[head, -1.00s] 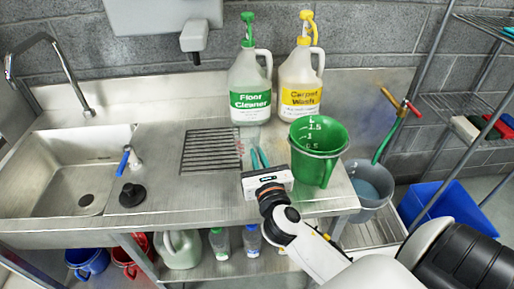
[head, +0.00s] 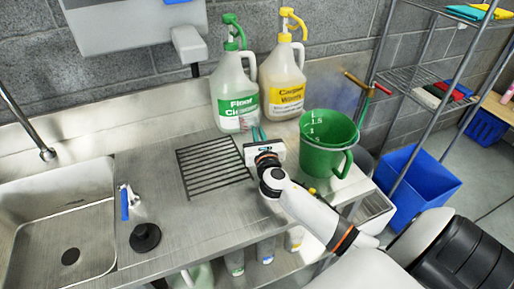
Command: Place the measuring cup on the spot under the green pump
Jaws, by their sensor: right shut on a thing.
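My right gripper (head: 260,134) reaches in from the lower right, its teal fingers just in front of the Floor Cleaner bottle. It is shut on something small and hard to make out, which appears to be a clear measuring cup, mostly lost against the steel. The Floor Cleaner bottle (head: 234,90) stands at the back of the counter and carries the green pump (head: 235,31). The spot under the pump cannot be clearly seen. A large green jug with a white scale (head: 328,140) stands right of my gripper, apart from the fingers. My left gripper is not in view.
The Carpet Wash bottle with a yellow pump (head: 284,82) stands close right of the Floor Cleaner. A wire shelf (head: 425,80) and blue bin (head: 420,185) are at the right.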

